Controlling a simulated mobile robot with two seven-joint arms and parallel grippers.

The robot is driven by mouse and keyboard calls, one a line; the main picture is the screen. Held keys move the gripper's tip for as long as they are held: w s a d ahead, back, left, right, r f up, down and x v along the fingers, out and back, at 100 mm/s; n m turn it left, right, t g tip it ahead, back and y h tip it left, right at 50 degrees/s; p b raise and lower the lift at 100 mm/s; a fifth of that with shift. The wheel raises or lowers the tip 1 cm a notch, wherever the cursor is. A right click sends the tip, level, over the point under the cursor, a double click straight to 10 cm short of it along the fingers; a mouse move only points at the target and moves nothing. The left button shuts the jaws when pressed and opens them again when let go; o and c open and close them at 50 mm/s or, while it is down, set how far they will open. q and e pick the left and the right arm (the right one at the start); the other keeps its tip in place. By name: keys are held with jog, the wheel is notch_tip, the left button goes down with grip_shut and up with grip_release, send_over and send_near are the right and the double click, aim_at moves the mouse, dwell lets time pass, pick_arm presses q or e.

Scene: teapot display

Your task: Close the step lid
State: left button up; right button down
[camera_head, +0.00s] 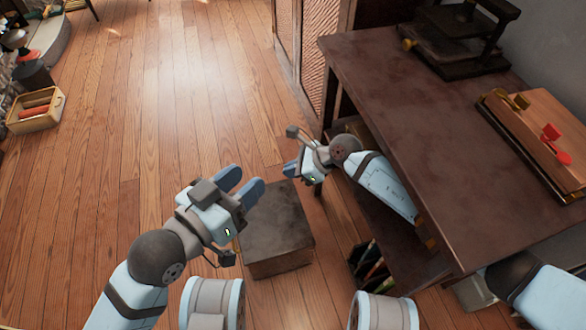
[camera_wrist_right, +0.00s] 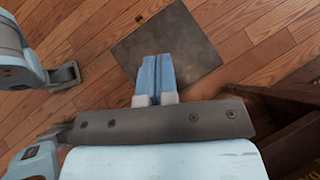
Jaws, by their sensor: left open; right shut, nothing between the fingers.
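The step (camera_head: 275,225) is a low dark box on the wooden floor in front of me. Its flat square top, the lid (camera_wrist_right: 190,30), looks level and down on the box, with no gap that I can see. My left gripper (camera_head: 244,184) is open and empty, over the left edge of the step in the picture. My right gripper (camera_head: 290,168) is shut and empty beyond the step's far side. In the right wrist view its closed blue fingers (camera_wrist_right: 157,62) appear in front of the lid; whether they touch it I cannot tell.
A dark table (camera_head: 430,120) stands on the right, close to my right arm, with a wooden board (camera_head: 550,130) on it. A bin of dark items (camera_head: 372,272) is under it. A wooden crate (camera_head: 40,112) sits far left. Open floor lies ahead and left.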

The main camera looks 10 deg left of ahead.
pick_arm(q)
jog(key=shift+n+t, duration=0.4)
jog(key=shift+t, duration=0.5)
notch_tip(320, 180, up, 4)
jog(key=p, duration=0.3)
jog(key=shift+r, duration=0.1)
pick_arm(e)
jog(key=d, duration=1.3)
jog(key=shift+s+r, duration=0.4)
jog(key=shift+s, duration=0.05)
pick_arm(q)
jog(key=shift+a, duration=0.1)
pick_arm(e)
jog(key=shift+a, duration=0.1)
